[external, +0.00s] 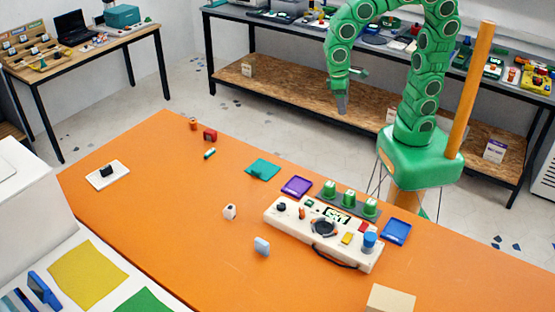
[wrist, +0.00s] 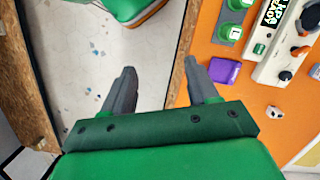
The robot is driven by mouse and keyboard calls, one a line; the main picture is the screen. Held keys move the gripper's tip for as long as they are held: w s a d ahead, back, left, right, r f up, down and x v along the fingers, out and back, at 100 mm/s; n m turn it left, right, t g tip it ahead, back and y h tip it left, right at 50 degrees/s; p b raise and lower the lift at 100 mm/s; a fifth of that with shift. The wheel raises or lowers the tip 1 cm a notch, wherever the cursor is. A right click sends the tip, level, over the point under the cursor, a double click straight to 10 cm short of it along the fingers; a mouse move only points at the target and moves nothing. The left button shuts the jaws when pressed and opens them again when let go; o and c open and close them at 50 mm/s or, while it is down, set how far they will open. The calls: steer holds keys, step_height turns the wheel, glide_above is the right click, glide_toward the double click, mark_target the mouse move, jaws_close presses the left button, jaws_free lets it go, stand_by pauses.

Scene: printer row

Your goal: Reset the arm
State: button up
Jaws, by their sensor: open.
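My green arm stands behind the orange table (external: 190,200), bent over at the top, with my gripper (external: 342,105) hanging down beyond the table's far edge. In the wrist view my gripper (wrist: 160,85) shows two grey fingers spread wide apart with nothing between them. The floor and the table's edge lie below the fingers. No object is in contact with the fingers.
A white control panel (external: 290,215) with knobs and a screen sits on the table, with green cylinders (external: 349,197) behind it. A purple tray (external: 296,187), a blue tray (external: 396,232) and several small objects lie around. A shelf (external: 290,95) stands behind my arm.

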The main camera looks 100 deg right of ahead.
steer(key=s+d+n, duration=0.2)
steer(key=s, duration=0.6)
steer(key=s+d+n, duration=0.2)
steer(key=s+n, duration=0.1)
steer(key=s, duration=0.6)
steer(key=shift+s+d+r+h, duration=0.15)
steer(key=shift+d+r+h, duration=0.25)
